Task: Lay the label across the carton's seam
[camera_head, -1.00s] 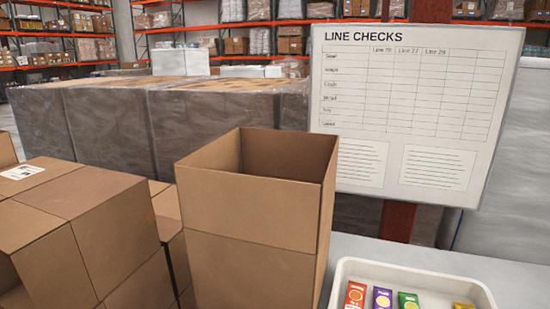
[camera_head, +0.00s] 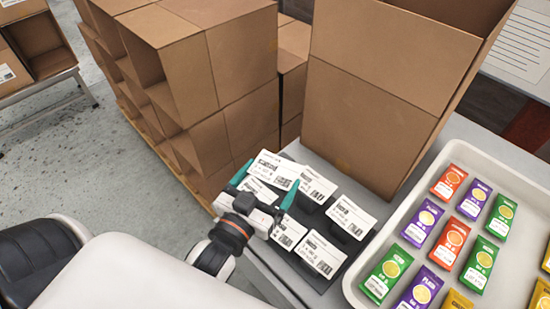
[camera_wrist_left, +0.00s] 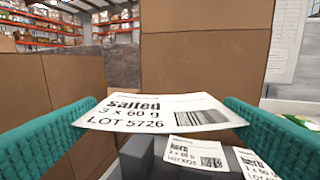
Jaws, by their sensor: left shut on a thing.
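The tall brown carton (camera_head: 365,125) stands upright on the table with its top open. A seam line runs across its front face. It also shows in the wrist view (camera_wrist_left: 205,65), behind the label. My left gripper (camera_head: 273,175) is shut on a white label (camera_head: 279,167) between its teal fingers, low in front of the carton and apart from it. In the wrist view the held label (camera_wrist_left: 165,110) lies nearly flat, printed side up, reading "Salted 3 x 60 g LOT 5726". My right gripper is out of view.
Several other labels (camera_head: 350,217) sit on dark blocks just below and around the left gripper. A white tray (camera_head: 398,222) of colourful sachets stands to the right. Stacked brown boxes (camera_head: 240,60) stand at the left, close to the gripper.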

